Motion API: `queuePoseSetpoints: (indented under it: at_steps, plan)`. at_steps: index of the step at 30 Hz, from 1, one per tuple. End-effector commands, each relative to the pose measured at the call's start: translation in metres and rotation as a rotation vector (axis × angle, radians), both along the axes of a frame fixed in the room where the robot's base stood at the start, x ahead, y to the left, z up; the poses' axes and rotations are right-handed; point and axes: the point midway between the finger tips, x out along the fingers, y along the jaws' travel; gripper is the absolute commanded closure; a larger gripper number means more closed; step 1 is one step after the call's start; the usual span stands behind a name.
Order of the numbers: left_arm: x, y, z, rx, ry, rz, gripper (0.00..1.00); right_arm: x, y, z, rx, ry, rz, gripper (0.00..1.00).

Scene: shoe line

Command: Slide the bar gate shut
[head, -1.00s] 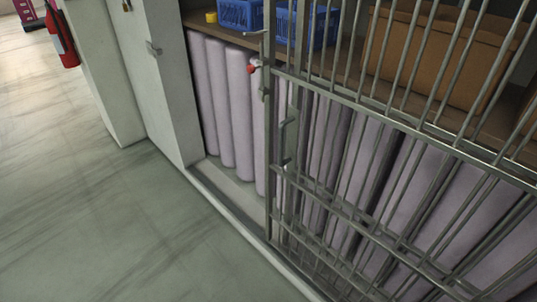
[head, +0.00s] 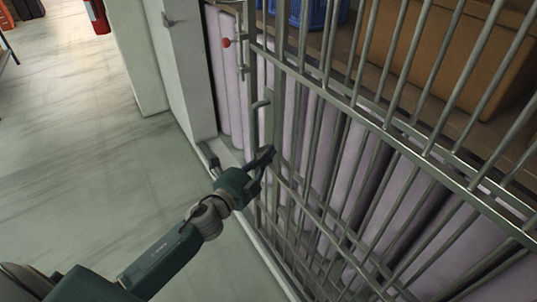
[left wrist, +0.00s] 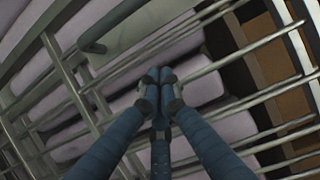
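The grey metal bar gate (head: 380,118) stands partly open in the head view. A narrow gap with pale lilac rolls (head: 224,85) remains between its left edge and the white post (head: 186,75). My left gripper (head: 268,157) is at the gate's edge just below this handle end. In the left wrist view its fingertips (left wrist: 158,80) meet in front of the bars, with nothing visible between them. My right gripper is out of view.
Behind the bars are blue crates (head: 310,12) and brown boxes (head: 445,45) on a shelf. A floor track runs under the gate. The floor (head: 80,165) left of the gate is clear.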

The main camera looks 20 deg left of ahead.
Motion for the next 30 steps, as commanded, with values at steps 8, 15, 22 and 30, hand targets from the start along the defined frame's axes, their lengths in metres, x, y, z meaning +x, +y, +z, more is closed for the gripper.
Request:
queuePoseSetpoints:
  at_steps: [8, 15, 22, 30]
  plan:
    - [0.051, -0.01, 0.003, -0.005, -0.001, 0.001, 1.0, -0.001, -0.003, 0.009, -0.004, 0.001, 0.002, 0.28]
    - [0.07, -0.014, 0.0, -0.004, 0.001, 0.0, 1.0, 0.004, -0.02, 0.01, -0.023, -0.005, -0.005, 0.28]
    - [0.071, -0.014, 0.0, -0.004, 0.002, 0.0, 1.0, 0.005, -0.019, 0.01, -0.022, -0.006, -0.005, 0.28]
    - [0.074, -0.008, -0.001, -0.003, 0.002, 0.001, 1.0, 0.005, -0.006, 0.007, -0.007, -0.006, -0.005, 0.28]
